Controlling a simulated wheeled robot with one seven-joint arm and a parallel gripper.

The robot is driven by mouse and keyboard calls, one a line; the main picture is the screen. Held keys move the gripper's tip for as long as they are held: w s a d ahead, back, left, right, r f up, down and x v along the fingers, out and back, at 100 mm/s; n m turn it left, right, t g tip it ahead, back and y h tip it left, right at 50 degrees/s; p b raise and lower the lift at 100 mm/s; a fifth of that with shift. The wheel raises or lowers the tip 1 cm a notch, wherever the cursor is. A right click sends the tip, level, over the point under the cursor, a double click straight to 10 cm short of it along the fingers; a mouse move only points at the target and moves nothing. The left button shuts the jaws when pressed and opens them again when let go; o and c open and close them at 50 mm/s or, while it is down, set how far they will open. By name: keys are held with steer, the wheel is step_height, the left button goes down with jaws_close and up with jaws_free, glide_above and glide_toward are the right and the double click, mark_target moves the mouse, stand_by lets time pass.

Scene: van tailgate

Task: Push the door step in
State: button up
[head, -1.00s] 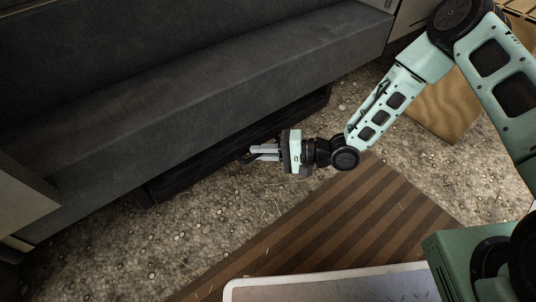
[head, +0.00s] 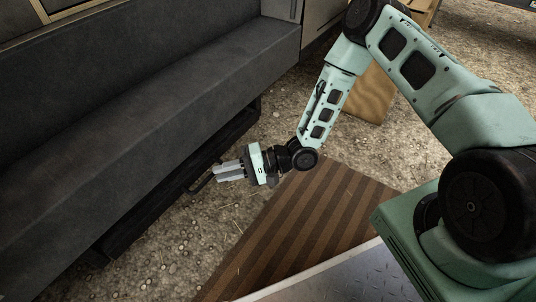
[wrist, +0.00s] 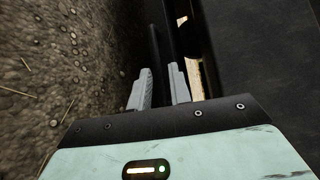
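The door step (head: 145,215) is a long black ledge low under the grey sill of the van, running diagonally on the left of the head view. A thin dark bar (head: 200,184) stands out from its outer side. My gripper (head: 217,172) is low beside the step, its grey fingers pointing at the bar. In the wrist view, the two fingers (wrist: 161,72) are apart with a narrow gap between them. The dark bar (wrist: 155,45) shows ahead near this gap. I cannot tell whether the fingers touch it.
The grey sill (head: 150,110) rises above the step. Gravelly ground (head: 180,250) lies in front of it. A brown striped mat (head: 310,225) lies near my base, with a metal plate edge (head: 340,280) in front. A wooden box (head: 370,95) stands behind my arm.

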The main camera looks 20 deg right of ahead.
steer(key=p+v, duration=0.4)
steer(key=v, duration=0.8)
steer(key=shift+d+p, duration=0.2)
steer(key=shift+p, duration=0.1)
